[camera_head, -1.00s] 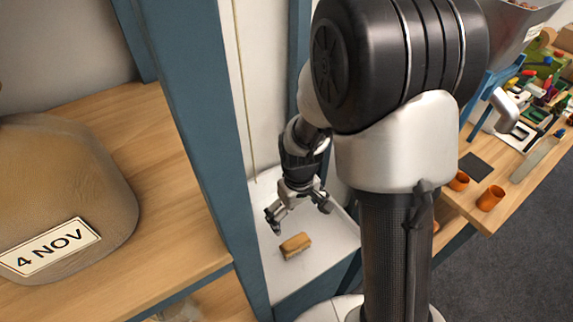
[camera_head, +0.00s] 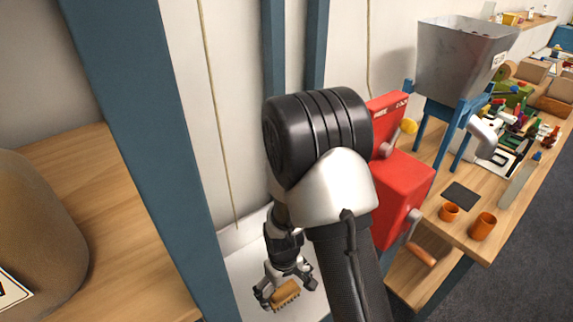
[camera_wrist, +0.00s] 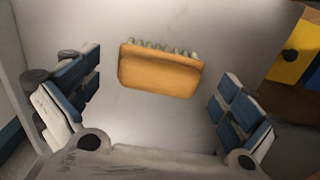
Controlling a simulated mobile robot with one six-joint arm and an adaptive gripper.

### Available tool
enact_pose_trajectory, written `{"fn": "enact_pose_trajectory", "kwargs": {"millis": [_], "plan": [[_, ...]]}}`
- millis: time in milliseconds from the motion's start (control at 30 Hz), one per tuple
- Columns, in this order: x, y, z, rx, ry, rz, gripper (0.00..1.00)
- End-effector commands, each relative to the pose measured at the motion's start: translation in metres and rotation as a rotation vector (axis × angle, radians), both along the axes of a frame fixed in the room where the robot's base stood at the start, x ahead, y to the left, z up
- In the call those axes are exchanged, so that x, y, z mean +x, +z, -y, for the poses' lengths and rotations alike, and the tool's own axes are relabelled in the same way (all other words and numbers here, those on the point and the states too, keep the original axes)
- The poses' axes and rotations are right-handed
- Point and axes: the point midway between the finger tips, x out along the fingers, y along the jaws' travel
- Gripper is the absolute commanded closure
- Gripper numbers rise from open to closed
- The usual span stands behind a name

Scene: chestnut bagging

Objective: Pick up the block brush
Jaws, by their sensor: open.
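The block brush (camera_head: 286,294) has a tan wooden back and pale bristles. It lies on a white surface (camera_head: 243,262) below my arm. In the wrist view the brush (camera_wrist: 160,70) sits ahead of the fingers and between their lines, with bristle tufts showing along its far edge. My gripper (camera_head: 287,287) is open, with its fingers (camera_wrist: 155,112) spread wide to either side. In the wrist view both fingers appear apart from the brush. In the head view the gripper overlaps part of the brush.
A blue post (camera_head: 150,150) and a wooden shelf with a sack (camera_head: 40,230) stand left. To the right are a red machine (camera_head: 400,185), a metal hopper (camera_head: 462,60) and orange cups (camera_head: 483,226) on a bench. A yellow and dark object (camera_wrist: 295,55) shows at the wrist view's right.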

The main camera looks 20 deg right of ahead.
Motion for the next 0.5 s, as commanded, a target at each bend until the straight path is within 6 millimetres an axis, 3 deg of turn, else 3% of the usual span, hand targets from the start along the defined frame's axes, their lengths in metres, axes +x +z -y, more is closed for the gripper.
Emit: {"fn": "enact_pose_trajectory", "kwargs": {"millis": [33,133,367,500], "plan": [[-0.0006,-0.0132,0.0001,0.0,0.0,-0.002,0.0],[-0.0004,-0.0218,0.0,0.0,0.0,-0.002,0.0],[0.0003,-0.0208,0.0,0.0,0.0,0.0,0.01],[0.0003,-0.0206,0.0,0.0,0.0,0.0,0.1]]}}
